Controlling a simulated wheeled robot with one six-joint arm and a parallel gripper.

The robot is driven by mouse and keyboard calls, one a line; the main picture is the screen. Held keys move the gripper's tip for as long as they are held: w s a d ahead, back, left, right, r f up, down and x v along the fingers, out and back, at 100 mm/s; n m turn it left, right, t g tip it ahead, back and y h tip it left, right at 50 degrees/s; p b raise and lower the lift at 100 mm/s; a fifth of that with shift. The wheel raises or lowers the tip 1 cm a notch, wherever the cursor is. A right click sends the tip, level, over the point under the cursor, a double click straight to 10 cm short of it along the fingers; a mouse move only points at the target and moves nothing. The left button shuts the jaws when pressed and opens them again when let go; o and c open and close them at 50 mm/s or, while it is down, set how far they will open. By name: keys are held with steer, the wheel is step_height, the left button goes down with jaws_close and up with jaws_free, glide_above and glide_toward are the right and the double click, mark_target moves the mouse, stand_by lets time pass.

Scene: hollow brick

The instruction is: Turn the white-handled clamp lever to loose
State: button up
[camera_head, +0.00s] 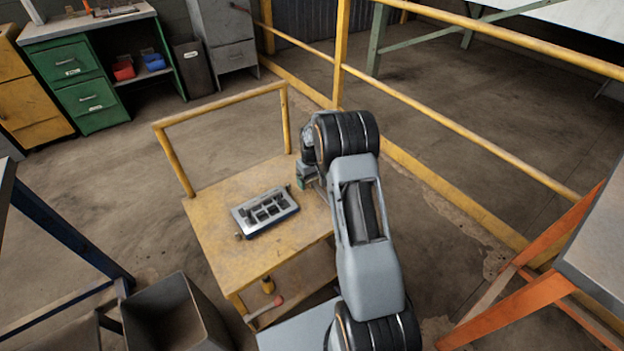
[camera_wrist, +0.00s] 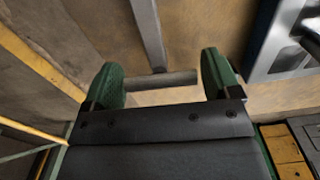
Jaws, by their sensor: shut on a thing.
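A flat grey strip (camera_wrist: 148,30) runs from the bar toward the top of the picture. In the head view, my gripper (camera_head: 305,181) is low at the right of the cart top, and the lever is not clear there. Whether it stands at loose cannot be told.
A grey metal tray with dark compartments (camera_head: 266,213) lies on the yellow cart (camera_head: 215,220), left of my gripper; its edge shows in the wrist view (camera_wrist: 283,45). The cart's handrail (camera_head: 220,102) stands behind. A yellow railing (camera_head: 450,119) runs along the right.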

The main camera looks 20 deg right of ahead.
steer(key=shift+n, duration=0.5)
steer(key=o, duration=0.8)
step_height(320, 180, up, 14)
steer(key=shift+f+p, duration=0.1)
steer(key=shift+p, duration=0.75)
